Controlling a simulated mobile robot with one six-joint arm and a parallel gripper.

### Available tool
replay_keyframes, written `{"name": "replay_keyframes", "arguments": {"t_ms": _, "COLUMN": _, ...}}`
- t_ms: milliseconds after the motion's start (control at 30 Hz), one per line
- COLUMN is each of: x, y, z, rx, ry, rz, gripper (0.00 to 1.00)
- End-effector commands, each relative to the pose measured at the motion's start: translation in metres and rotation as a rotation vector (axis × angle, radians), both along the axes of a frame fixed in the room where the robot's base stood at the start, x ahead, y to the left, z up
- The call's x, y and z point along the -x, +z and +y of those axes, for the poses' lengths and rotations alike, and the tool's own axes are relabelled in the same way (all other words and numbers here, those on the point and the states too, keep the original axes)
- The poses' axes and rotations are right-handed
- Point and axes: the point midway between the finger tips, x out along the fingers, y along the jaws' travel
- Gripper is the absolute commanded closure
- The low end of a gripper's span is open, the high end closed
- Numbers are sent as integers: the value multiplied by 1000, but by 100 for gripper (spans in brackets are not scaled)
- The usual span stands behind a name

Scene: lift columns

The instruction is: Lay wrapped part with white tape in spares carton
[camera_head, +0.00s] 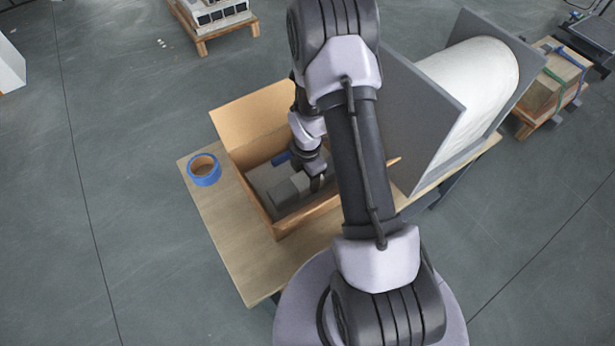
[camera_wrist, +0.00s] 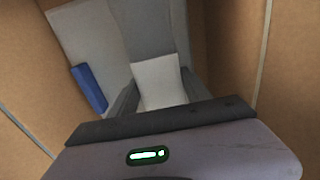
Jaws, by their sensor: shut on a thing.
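The spares carton (camera_head: 258,112) is an open cardboard box on the table. My gripper (camera_head: 317,183) reaches down inside it, partly hidden by my arm. In the wrist view my gripper (camera_wrist: 158,96) is shut on a grey wrapped part (camera_wrist: 143,32) with a white tape band (camera_wrist: 160,80) between the fingers. The held part also shows in the head view (camera_head: 291,188), low in the carton. Beside it lies a lighter grey wrapped part (camera_wrist: 88,40) with blue tape (camera_wrist: 89,88). Whether the held part touches the bottom, I cannot tell.
A blue tape roll (camera_head: 204,170) lies on the wooden table (camera_head: 225,240), left of the carton. A large white roll (camera_head: 470,75) in a grey holder stands right of the carton. Pallets with loads (camera_head: 222,15) stand on the floor farther off. The carton walls are close around my gripper.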

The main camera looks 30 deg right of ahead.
Motion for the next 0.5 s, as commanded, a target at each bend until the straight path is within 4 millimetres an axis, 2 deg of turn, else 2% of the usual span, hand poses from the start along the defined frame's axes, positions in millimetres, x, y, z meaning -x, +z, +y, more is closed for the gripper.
{"name": "replay_keyframes", "arguments": {"t_ms": 367, "x": 0, "y": -9, "z": 0, "rx": 0, "ry": 0, "rz": 0, "gripper": 100}}
{"name": "replay_keyframes", "arguments": {"t_ms": 400, "x": 0, "y": -9, "z": 0, "rx": 0, "ry": 0, "rz": 0, "gripper": 40}}
{"name": "replay_keyframes", "arguments": {"t_ms": 500, "x": 0, "y": -9, "z": 0, "rx": 0, "ry": 0, "rz": 0, "gripper": 22}}
